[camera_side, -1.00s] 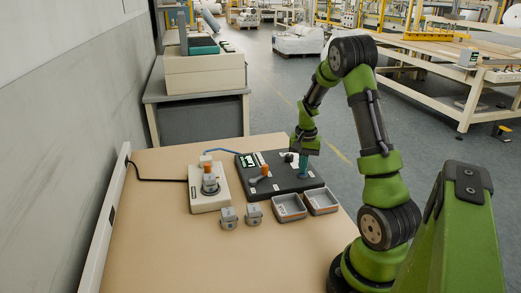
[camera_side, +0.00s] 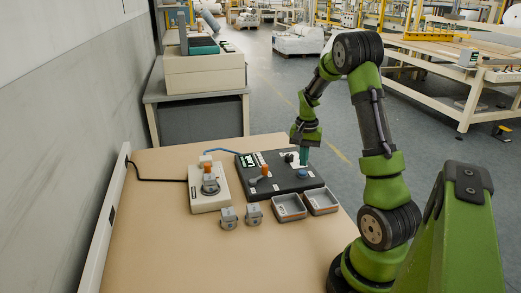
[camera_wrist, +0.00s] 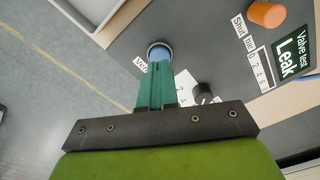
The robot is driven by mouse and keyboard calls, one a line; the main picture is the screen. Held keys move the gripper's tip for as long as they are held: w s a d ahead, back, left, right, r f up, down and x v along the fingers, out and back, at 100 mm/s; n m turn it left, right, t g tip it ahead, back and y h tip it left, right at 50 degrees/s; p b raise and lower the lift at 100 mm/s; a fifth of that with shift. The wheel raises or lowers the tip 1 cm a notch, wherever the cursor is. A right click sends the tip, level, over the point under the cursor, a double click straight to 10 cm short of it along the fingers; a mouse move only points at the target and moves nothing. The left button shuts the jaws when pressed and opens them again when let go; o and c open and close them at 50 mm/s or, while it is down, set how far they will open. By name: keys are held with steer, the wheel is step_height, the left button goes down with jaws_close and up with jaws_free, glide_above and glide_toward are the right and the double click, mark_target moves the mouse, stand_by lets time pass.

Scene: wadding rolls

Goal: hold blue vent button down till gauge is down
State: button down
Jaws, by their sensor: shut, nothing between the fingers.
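The blue vent button (camera_side: 302,174) sits in a dark ring on the black test panel (camera_side: 285,184). In the wrist view the button (camera_wrist: 157,50) shows just past my fingertips, and its label is partly covered. My gripper (camera_side: 304,164), with teal fingers, is shut and empty. Its tips (camera_wrist: 159,64) are above and slightly behind the button in the side view, seemingly apart from it. The gauge strip (camera_wrist: 261,68), marked 0 to 6, is beside the green display (camera_wrist: 290,54), which reads "Valve test Leak". The gauge level is too small to read.
An orange knob (camera_wrist: 267,14) and a black knob (camera_wrist: 204,91) stand on the panel. A cream box (camera_side: 209,196) with an orange-topped part is at left. Two grey parts (camera_side: 228,217) and two grey trays (camera_side: 289,206) lie in front. The table front is clear.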

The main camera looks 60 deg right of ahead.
mark_target(303, 172)
steer(key=shift+r, duration=2)
steer(key=shift+f, duration=0.2)
steer(key=s+a+r+n+t, duration=0.1)
steer(key=a+r+n+t, duration=0.1)
steer(key=a, duration=0.9)
steer(key=s+a+r+n+t+y, duration=0.1)
steer(key=a+r+n, duration=0.4)
steer(key=a, duration=0.6)
steer(key=s+a+r+n+t+y, duration=0.1)
steer(key=a+r+n+t, duration=0.3)
steer(key=a, duration=0.7)
step_height(303, 172, up, 3)
steer(key=shift+s+a+f, duration=0.2)
steer(key=shift+s+a, duration=0.15)
steer(key=shift+s, duration=0.55)
